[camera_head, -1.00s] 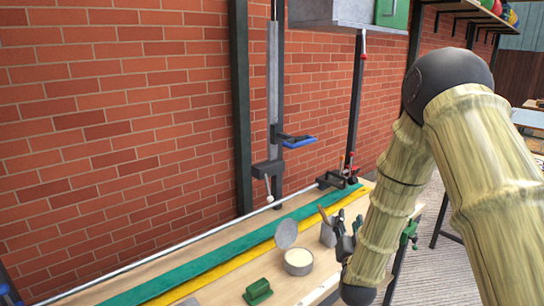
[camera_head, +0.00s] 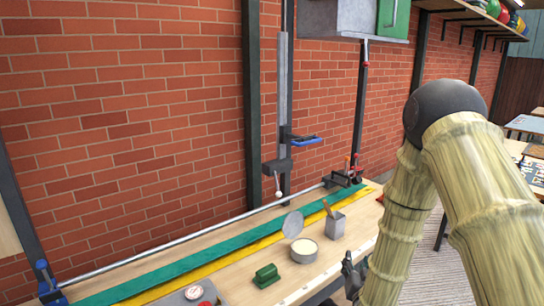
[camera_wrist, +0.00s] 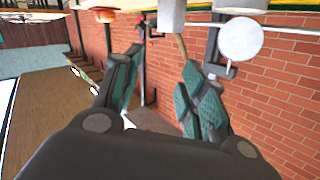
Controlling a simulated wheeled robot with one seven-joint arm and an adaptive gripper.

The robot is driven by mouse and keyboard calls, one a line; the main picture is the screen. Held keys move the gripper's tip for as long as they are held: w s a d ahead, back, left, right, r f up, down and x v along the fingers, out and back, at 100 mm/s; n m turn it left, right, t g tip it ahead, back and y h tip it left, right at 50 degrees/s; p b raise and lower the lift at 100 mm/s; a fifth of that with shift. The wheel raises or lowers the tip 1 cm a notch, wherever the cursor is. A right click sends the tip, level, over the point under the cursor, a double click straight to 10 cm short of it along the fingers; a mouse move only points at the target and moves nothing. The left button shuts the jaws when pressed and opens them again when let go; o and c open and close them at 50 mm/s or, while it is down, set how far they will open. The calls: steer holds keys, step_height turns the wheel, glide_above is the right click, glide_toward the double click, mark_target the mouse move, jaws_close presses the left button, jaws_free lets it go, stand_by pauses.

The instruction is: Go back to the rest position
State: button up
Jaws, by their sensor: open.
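My gripper (camera_head: 350,272) shows low in the head view, at the front edge of the workbench (camera_head: 228,275), partly hidden by my arm. In the wrist view my gripper (camera_wrist: 160,88) has its two dark green fingers spread apart, with nothing between them. An open round tin (camera_head: 304,252) with pale contents and a raised lid (camera_head: 292,224) stands on the bench, left of the gripper. A grey metal box (camera_head: 331,229) with a wooden-handled item in it stands behind the tin.
A green block (camera_head: 266,275) and a red-and-white round item (camera_head: 194,292) lie on the bench. Green (camera_head: 190,263) and yellow (camera_head: 230,259) strips run along it. A long bar clamp (camera_head: 200,231) lies near the brick wall (camera_head: 130,130). A metal cabinet (camera_head: 335,18) hangs above.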

steer(key=s+a+f+n+g+y, duration=0.2)
steer(key=s+f+g, duration=0.7)
steer(key=s+f, duration=1.25)
steer(key=s+f+n+g, duration=0.1)
steer(key=s+f+g, duration=0.2)
steer(key=s, duration=0.8)
steer(key=s+f+n+g, duration=0.1)
steer(key=s+f+g, duration=0.3)
steer(key=s, duration=0.8)
step_height(320, 180, down, 3)
steer(key=shift+a+r, duration=0.1)
steer(key=shift+a, duration=0.35)
